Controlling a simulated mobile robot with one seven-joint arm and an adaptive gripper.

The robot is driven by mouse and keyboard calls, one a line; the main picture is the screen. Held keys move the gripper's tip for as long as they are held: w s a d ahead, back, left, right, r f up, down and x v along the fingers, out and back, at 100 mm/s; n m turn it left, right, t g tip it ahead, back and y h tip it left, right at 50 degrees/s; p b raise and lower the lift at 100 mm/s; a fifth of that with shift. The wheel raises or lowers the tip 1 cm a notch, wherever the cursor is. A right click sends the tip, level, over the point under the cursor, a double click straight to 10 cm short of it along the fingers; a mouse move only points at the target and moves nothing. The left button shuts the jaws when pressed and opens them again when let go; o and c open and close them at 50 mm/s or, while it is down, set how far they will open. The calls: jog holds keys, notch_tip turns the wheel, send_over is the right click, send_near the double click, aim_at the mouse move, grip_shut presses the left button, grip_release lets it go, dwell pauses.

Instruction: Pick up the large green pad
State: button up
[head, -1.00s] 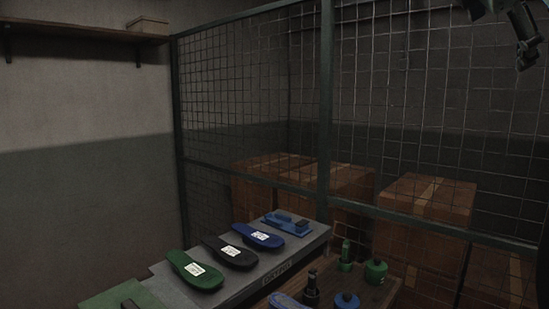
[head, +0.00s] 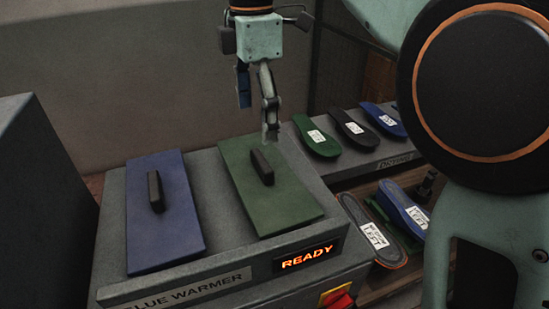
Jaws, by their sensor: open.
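The large green pad (head: 291,207) lies flat on the right half of the glue warmer (head: 330,236) in the head view. A black upright handle (head: 262,166) stands in its middle. My gripper (head: 257,122) points down above the far part of the green pad, its two fingers apart and nothing between them. The right fingertip looks close to the handle in the picture, but I cannot tell the height between them. The pad's far edge is partly behind this finger.
A blue pad (head: 180,215) with a black handle lies left of the green one. Green, black and blue soles (head: 353,128) lie on a grey rack at the right. More labelled soles (head: 372,237) lie on a lower wooden surface. A lit READY sign (head: 307,256) is on the warmer's front.

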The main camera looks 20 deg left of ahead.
aim_at(261, 159)
notch_tip(261, 159, down, 5)
jog(key=shift+s+f, duration=0.15)
jog(key=shift+f, duration=0.05)
jog(key=f, duration=0.4)
jog(key=shift+w+d+f, duration=0.25)
jog(key=shift+d, duration=0.1)
jog(key=shift+f, duration=0.45)
jog(key=c, duration=2)
jog(key=shift+r, duration=0.1)
jog(key=shift+c, duration=0.9)
